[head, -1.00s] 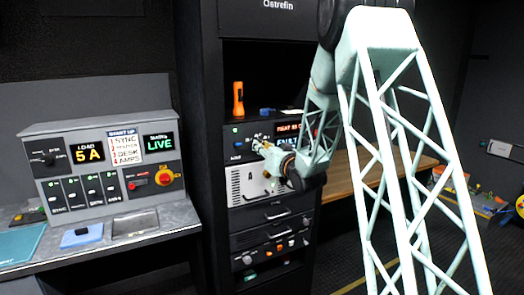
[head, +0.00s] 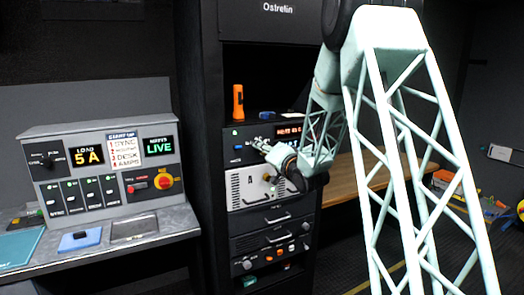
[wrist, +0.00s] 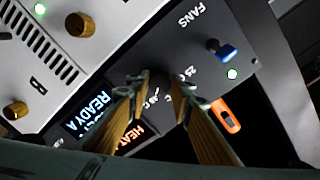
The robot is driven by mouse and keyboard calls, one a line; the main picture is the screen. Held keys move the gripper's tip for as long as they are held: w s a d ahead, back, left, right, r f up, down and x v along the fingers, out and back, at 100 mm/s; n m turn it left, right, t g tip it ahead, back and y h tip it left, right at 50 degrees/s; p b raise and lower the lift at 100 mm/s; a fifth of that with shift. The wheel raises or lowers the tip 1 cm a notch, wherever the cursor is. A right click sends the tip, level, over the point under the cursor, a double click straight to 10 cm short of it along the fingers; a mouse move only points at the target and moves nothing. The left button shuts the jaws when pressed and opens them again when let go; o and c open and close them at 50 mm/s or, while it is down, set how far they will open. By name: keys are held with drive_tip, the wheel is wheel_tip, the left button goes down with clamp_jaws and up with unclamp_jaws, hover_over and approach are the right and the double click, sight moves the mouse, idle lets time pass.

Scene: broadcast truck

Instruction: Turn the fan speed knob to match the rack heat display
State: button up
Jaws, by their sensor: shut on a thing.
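The fan panel on the rack (head: 232,133) carries the fan speed knob (wrist: 163,84), dark and mostly hidden between my fingers in the wrist view. My gripper (wrist: 160,83) is shut on it, one finger on each side; in the head view my gripper (head: 258,144) is at the panel front. Scale marks, one reading about 25 C, show beside the fingers. The rack heat display (head: 289,131) glows red-orange but is too small to read; in the wrist view only its HEAT word (wrist: 132,138) shows, partly behind a finger. The knob's exact setting is hidden.
A blue READY display (wrist: 90,114) is beside the left finger. A white unit (head: 238,189) with brass knobs (wrist: 80,24) adjoins the panel. An orange torch (head: 238,100) stands above it.

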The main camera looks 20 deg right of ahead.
idle(0.3)
drive_tip(key=o, duration=0.8)
drive_tip(key=shift+o, duration=0.2)
drive_tip(key=shift+s, duration=0.15)
drive_tip(key=s+d, duration=0.1)
drive_tip(key=s, duration=1)
drive_tip(key=shift+s+r, duration=0.25)
drive_tip(key=shift+s, duration=0.05)
